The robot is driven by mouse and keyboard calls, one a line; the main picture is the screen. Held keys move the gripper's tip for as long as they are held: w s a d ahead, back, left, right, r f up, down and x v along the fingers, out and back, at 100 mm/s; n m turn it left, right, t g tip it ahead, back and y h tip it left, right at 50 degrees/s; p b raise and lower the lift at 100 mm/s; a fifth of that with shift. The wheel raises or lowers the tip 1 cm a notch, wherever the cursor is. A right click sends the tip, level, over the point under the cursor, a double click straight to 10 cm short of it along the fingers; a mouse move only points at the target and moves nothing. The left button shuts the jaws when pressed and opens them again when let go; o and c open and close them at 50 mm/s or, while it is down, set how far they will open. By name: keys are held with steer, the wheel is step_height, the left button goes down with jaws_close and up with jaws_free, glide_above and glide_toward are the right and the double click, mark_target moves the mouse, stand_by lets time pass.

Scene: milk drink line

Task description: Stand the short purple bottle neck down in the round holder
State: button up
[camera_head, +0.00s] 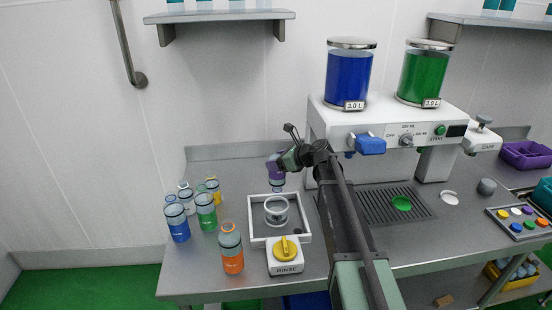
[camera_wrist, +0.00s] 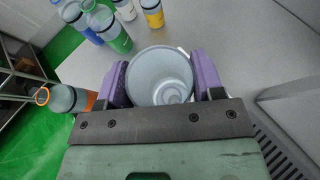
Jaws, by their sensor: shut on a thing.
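The short purple bottle (camera_head: 277,181) is held in my gripper (camera_head: 276,166), above and behind the round holder (camera_head: 276,222) in the head view. Its narrower end appears to point down, and it looks clear of the holder. In the wrist view the grey, round wide end of the bottle (camera_wrist: 160,68) faces the camera between the purple-sided fingers of my gripper (camera_wrist: 163,82). The holder is a pale ring inside a square white-rimmed basin.
A rinse box with a yellow knob (camera_head: 285,250) stands in front of the basin (camera_head: 304,225). An orange bottle (camera_head: 232,255) stands left of it. Green (camera_head: 206,215), blue (camera_head: 177,225), white and yellow bottles crowd the left side. The dispenser (camera_head: 385,125) stands to the right.

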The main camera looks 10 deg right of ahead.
steer(key=b, duration=0.4)
glide_above(277, 190)
steer(key=w, duration=0.2)
steer(key=shift+s+d+f, duration=0.1)
steer(key=shift+s+f, duration=0.05)
steer(key=shift+f, duration=0.9)
steer(key=shift+s+f, duration=0.1)
steer(key=shift+f, duration=0.95)
steer(key=shift+f+b, duration=2.15)
steer(key=shift+b, duration=0.05)
steer(key=shift+f, duration=0.1)
step_height(277, 190, down, 4)
steer(key=b, duration=0.4)
steer(key=shift+f, duration=0.1)
steer(key=o, duration=1.2)
